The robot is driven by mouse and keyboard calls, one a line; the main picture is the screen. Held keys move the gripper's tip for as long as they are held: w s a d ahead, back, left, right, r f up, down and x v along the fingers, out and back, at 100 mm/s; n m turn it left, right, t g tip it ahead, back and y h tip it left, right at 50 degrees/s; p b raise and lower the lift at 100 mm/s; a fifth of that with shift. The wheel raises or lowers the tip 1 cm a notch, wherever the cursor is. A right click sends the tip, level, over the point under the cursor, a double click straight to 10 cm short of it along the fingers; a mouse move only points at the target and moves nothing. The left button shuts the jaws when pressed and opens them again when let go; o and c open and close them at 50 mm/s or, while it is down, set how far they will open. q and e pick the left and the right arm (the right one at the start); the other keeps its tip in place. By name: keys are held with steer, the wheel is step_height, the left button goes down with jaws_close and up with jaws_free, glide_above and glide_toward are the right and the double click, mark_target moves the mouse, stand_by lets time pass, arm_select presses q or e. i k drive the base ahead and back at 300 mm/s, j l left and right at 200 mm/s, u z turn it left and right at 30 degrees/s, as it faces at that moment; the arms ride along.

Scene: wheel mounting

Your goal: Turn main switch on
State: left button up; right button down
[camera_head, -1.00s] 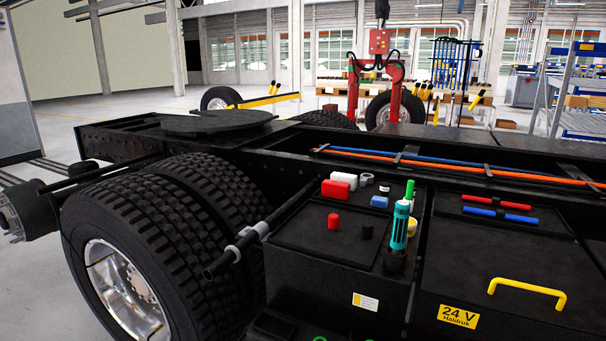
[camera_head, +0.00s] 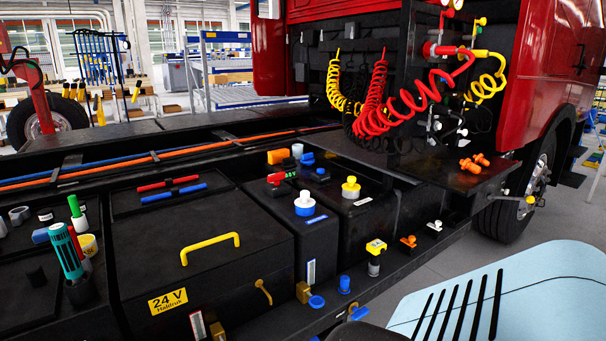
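No part is clearly labelled as the main switch, so I cannot tell for certain which one it is. Candidates on the truck's side are a small red-handled part (camera_head: 282,178) on a black box, a yellow lever-like part (camera_head: 263,291) on the front of the 24 V battery box (camera_head: 200,262), and a yellow-topped part (camera_head: 375,250) on the lower ledge. Their on or off positions cannot be read. Neither of my grippers is in view.
A yellow handle (camera_head: 210,246) rises from the battery box lid. White-capped (camera_head: 304,203) and yellow-capped (camera_head: 350,187) fillers stand right of it. Red coiled hoses (camera_head: 385,105) hang behind the red cab (camera_head: 560,80). A light blue slotted panel (camera_head: 510,295) fills the lower right.

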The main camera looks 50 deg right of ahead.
mark_target(275, 178)
steer(key=z, duration=1.6)
steer(key=i+l+u, duration=0.1)
steer(key=i+l, duration=0.35)
steer(key=i+l+u, duration=0.1)
steer(key=i+l, duration=0.35)
steer(key=l, duration=0.2)
